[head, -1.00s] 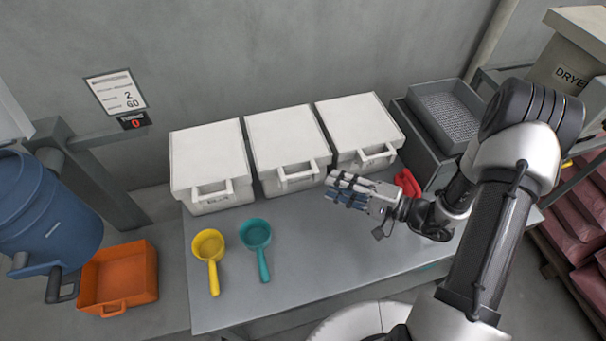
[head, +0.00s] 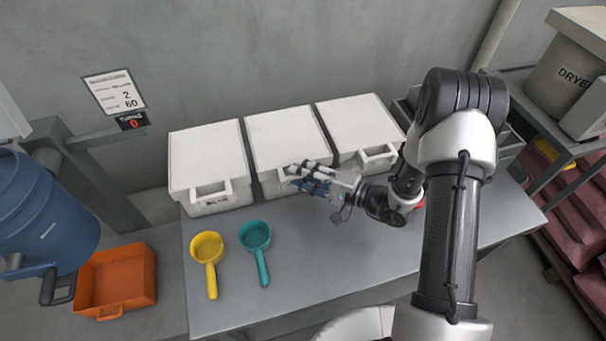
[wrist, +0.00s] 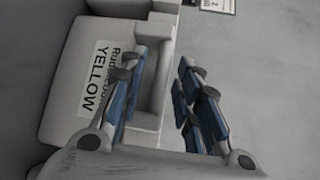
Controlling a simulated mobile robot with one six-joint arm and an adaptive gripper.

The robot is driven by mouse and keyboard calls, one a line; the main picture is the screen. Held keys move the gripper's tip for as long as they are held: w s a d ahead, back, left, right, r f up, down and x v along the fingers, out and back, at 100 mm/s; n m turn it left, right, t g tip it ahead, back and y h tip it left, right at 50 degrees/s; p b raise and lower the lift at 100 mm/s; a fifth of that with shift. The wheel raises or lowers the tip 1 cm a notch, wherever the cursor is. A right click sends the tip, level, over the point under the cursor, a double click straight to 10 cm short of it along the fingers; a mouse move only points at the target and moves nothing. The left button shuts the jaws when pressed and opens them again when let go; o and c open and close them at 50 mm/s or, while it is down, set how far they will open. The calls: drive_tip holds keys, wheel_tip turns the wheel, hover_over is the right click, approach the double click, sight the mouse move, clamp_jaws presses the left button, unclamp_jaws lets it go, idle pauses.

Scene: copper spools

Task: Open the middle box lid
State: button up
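The middle box has a closed white lid (head: 286,137) and stands between two similar boxes against the wall. My gripper (head: 298,178) is in front of the middle box and covers most of its front handle. In the wrist view my gripper (wrist: 160,100) has its blue-padded fingers spread apart with a gap between them. A pale box front (wrist: 70,80) with a label reading "YELLOW" (wrist: 97,80) and a handle-like ledge (wrist: 155,85) show behind and beside the left finger. I cannot tell whether the fingers touch the handle.
The left box (head: 207,160) and right box (head: 358,125) are closed. A yellow scoop (head: 208,250) and a teal scoop (head: 256,238) lie on the grey table (head: 330,270). An orange bin (head: 116,280) and a blue barrel (head: 45,215) are at the left. The table's front middle is clear.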

clamp_jaws()
idle(0.4)
